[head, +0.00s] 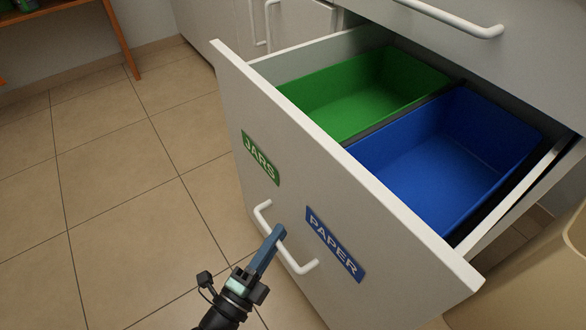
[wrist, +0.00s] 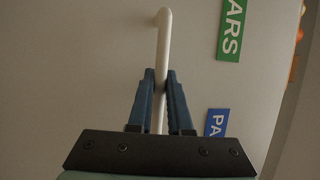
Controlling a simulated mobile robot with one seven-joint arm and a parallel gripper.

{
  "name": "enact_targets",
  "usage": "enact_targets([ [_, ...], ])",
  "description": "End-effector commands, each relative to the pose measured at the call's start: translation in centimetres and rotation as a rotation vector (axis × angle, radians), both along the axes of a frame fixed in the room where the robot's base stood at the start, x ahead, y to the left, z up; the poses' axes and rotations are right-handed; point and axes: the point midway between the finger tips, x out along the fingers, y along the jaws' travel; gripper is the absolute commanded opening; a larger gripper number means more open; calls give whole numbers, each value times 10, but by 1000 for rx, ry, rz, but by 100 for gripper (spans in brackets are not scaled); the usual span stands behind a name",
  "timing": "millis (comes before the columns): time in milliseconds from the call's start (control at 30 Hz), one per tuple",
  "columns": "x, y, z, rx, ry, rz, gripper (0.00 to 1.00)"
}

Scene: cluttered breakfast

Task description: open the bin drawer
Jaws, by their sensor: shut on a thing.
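The bin drawer (head: 240,120) is pulled well out of the cabinet in the head view. Its front carries a green JARS label (head: 260,158) and a blue PAPER label (head: 335,244). A green bin (head: 360,95) and a blue bin (head: 440,160) sit inside, and both look empty. My gripper (head: 279,232) is shut on the white bar handle (head: 302,268) near its middle. In the wrist view, the two blue fingers (wrist: 160,85) stand on either side of the handle (wrist: 163,40) and hold it.
Another drawer with a white handle (head: 455,18) is above, closed as far as it shows. A beige container (head: 540,285) stands close at the lower right. An orange-brown table (head: 75,15) is at the upper left. The tiled floor (head: 110,190) left of the drawer is clear.

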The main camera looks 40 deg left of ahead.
Motion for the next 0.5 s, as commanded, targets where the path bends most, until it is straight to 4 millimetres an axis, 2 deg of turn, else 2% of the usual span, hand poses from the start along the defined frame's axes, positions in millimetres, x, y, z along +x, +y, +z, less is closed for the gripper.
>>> enact_targets([
  [200,-17,6,0,0,1,-1,0],
  [500,-20,7,0,0,1,-1,0],
])
